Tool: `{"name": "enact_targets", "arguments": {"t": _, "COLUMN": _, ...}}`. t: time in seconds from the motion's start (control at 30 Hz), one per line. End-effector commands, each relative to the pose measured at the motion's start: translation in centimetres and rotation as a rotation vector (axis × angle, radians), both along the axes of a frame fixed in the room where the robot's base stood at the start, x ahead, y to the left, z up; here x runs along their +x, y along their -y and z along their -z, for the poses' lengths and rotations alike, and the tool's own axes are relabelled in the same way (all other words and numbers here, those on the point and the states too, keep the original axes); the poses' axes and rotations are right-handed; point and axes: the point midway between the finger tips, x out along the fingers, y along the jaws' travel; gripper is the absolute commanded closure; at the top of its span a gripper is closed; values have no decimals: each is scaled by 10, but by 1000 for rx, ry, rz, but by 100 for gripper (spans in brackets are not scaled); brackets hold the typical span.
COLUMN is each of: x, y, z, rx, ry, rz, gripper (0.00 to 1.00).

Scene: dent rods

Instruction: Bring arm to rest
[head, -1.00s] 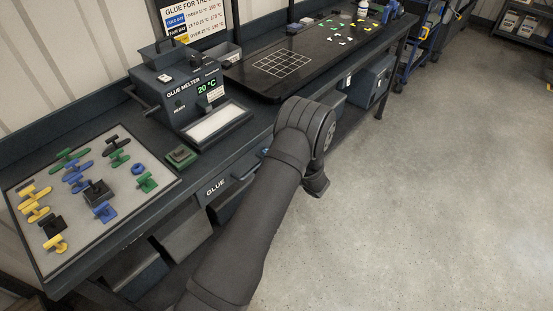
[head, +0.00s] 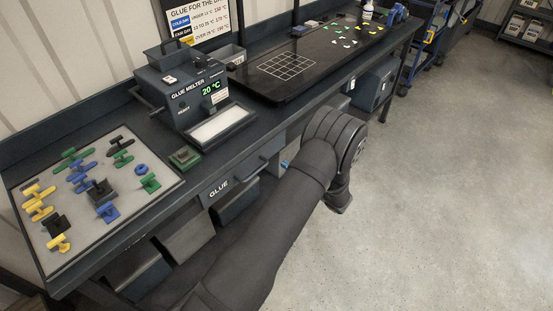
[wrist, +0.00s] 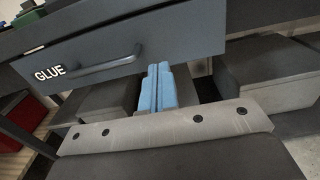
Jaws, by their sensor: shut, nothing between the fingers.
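My arm (head: 285,205) reaches out over the floor in front of the workbench, with its elbow bent, in the head view. The blue fingers of my gripper (wrist: 157,72) are shut with nothing between them in the wrist view. They point toward the front of the GLUE drawer (wrist: 190,38), near its lower edge and right of its handle. The gripper is mostly hidden behind the arm in the head view; only a small blue bit (head: 284,163) shows there.
The bench holds a tray (head: 160,205) of coloured dent tabs, a glue melter (head: 182,90) reading 20 °C and a black mat (head: 330,72). Grey bins (head: 186,237) stand under the bench. The floor (head: 450,190) at right is clear.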

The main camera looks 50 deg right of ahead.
Motion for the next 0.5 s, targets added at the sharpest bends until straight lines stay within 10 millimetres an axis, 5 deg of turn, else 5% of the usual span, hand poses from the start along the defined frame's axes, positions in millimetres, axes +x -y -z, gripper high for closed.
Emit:
{"name": "enact_targets", "arguments": {"t": 0.2, "x": -46, "y": 0, "z": 0, "rx": 2, "ry": 0, "rz": 3, "gripper": 100}}
{"name": "enact_targets", "arguments": {"t": 0.5, "x": -68, "y": -1, "z": 1, "rx": 2, "ry": 0, "rz": 0, "gripper": 100}}
